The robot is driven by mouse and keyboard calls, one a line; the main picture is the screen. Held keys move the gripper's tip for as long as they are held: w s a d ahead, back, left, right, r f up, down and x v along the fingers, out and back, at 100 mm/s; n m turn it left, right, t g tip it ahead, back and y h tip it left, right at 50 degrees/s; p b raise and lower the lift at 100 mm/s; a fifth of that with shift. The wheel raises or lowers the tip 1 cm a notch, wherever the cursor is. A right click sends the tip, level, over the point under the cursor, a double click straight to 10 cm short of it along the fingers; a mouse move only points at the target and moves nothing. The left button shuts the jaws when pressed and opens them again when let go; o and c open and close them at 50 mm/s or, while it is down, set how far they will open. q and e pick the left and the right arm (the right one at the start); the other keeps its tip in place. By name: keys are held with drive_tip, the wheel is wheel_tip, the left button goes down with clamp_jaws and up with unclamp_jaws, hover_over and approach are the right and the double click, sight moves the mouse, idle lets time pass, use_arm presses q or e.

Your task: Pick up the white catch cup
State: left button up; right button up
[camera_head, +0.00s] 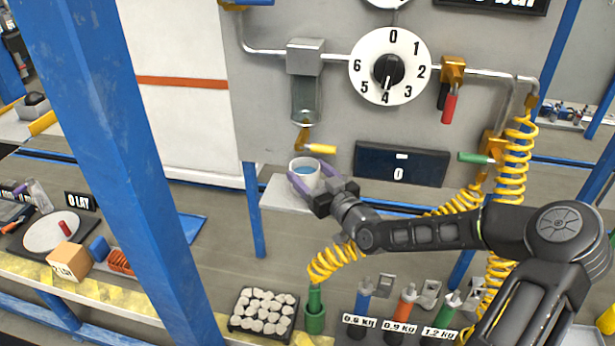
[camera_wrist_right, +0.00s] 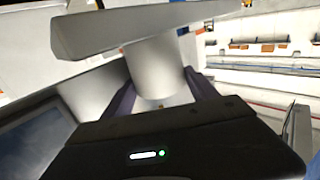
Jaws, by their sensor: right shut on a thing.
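The white catch cup (camera_head: 304,172) is upright with blue liquid inside, below the drain tap with the yellow handle (camera_head: 320,149). My right gripper (camera_head: 304,182) has its purple fingers around the cup, one on each side, and is shut on it. In the right wrist view the white cup (camera_wrist_right: 157,68) shows between the fingers (camera_wrist_right: 155,95). A small pale shelf (camera_head: 283,196) is below the cup; I cannot tell whether the cup touches it. My left gripper is not in view.
A glass bowl (camera_head: 306,100) hangs above the tap. A dial (camera_head: 390,66) and a dark display reading 0 (camera_head: 401,163) are on the grey panel. A blue post (camera_head: 120,150) stands at left. Yellow coiled hoses (camera_head: 510,170) hang at right. A tray of pale stones (camera_head: 263,312) is below.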

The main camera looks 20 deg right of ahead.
drive_tip(key=shift+r, duration=0.1)
drive_tip(key=shift+r, duration=0.7)
wheel_tip(320, 180, up, 2)
drive_tip(key=shift+r+b, duration=0.1)
drive_tip(key=shift+b, duration=0.2)
drive_tip(key=s+d+p, duration=0.2)
drive_tip(key=s+p, duration=0.7)
drive_tip(key=s, duration=0.8)
drive_tip(key=shift+s+d, duration=0.3)
drive_tip(key=shift+s, duration=0.1)
